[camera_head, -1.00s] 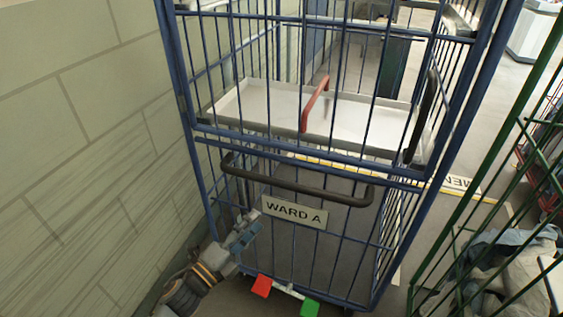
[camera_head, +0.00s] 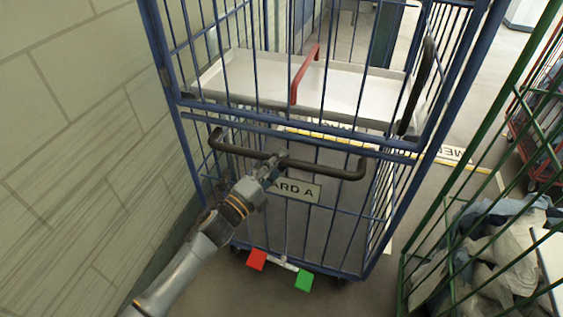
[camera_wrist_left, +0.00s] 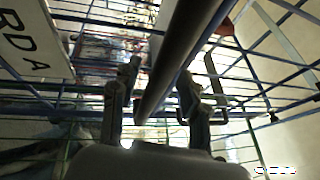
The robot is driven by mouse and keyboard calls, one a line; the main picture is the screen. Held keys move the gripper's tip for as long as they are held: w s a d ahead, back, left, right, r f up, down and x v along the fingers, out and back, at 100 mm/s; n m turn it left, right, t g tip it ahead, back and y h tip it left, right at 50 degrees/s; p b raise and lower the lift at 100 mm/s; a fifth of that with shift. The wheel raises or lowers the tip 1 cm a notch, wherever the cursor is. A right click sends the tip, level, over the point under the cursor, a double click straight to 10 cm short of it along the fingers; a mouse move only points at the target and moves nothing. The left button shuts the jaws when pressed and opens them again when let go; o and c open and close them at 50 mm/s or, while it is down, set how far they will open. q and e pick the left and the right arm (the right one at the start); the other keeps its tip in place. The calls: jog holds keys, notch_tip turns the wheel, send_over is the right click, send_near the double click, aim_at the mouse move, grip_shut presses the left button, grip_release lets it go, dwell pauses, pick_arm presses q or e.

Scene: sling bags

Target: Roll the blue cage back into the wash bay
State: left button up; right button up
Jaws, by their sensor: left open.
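The blue cage (camera_head: 441,120) stands upright in front of me, with a black push handle (camera_head: 335,172) across its front and a "WARD A" sign (camera_head: 303,191) below, partly hidden by my gripper. My left gripper (camera_head: 274,160) is at the handle, left of its middle. In the left wrist view the dark handle bar (camera_wrist_left: 182,55) runs between the two spread fingers of the left gripper (camera_wrist_left: 160,90); I cannot tell whether they touch it. A red pedal (camera_head: 256,260) and a green pedal (camera_head: 303,281) sit low at the cage's front. My right gripper is not in view.
A pale block wall (camera_head: 80,130) runs close along the cage's left side. A green cage (camera_head: 435,225) holding crumpled cloth (camera_head: 500,240) stands close on the right. A white shelf (camera_head: 250,72) and a red bar (camera_head: 303,75) are in the blue cage. A yellow floor line (camera_head: 475,167) lies behind.

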pick_arm(q)
jog(key=shift+w+d, duration=0.35)
jog(key=shift+r, duration=0.1)
grip_shut()
